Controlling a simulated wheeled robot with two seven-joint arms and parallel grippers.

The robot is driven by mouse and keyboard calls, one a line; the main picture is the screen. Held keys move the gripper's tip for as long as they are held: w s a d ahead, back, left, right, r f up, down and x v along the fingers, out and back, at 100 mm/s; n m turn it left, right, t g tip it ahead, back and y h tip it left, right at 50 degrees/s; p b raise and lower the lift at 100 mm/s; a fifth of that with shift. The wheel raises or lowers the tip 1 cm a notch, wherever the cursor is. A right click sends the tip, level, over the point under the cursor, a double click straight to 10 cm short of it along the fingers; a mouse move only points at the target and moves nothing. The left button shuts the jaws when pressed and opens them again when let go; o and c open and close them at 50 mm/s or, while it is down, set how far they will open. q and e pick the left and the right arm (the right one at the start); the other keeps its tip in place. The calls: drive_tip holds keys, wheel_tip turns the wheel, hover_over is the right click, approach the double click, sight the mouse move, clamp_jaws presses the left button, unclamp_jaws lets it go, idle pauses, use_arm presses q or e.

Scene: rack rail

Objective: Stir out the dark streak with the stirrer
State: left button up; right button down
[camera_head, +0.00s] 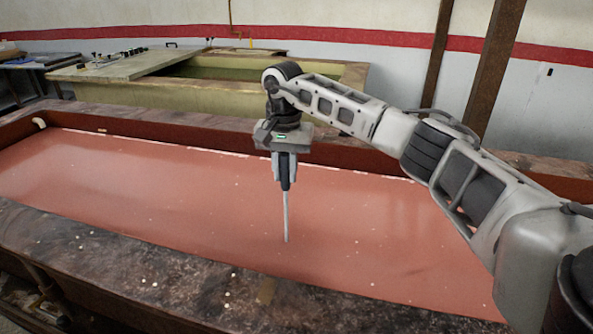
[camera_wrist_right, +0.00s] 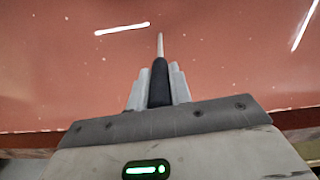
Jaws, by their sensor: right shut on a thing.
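The stirrer (camera_head: 286,212) is a thin pale rod with a dark handle, hanging nearly upright over the vat in the head view. My right gripper (camera_head: 285,178) is shut on its dark handle. In the right wrist view the stirrer's handle (camera_wrist_right: 159,82) sits between the two grey fingers, with the pale rod beyond. The rod's lower end is at or just above the reddish liquid (camera_head: 130,185); I cannot tell if it dips in. The liquid looks evenly red with small pale specks, and no distinct dark streak shows. My left gripper is not in view.
The long vat has a dark, stained near rim (camera_head: 150,265) and a raised far wall. A second, yellowish tank (camera_head: 215,95) with a partly covered top stands behind. Brown posts (camera_head: 495,65) rise at the back right. The liquid left of the stirrer is unobstructed.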

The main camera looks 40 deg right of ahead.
drive_tip(key=s+d, duration=0.6)
drive_tip(key=s, duration=0.1)
drive_tip(key=shift+s, duration=0.35)
drive_tip(key=shift+d, duration=0.1)
wheel_tip(320, 180, up, 16)
idle(0.7)
idle(3.7)
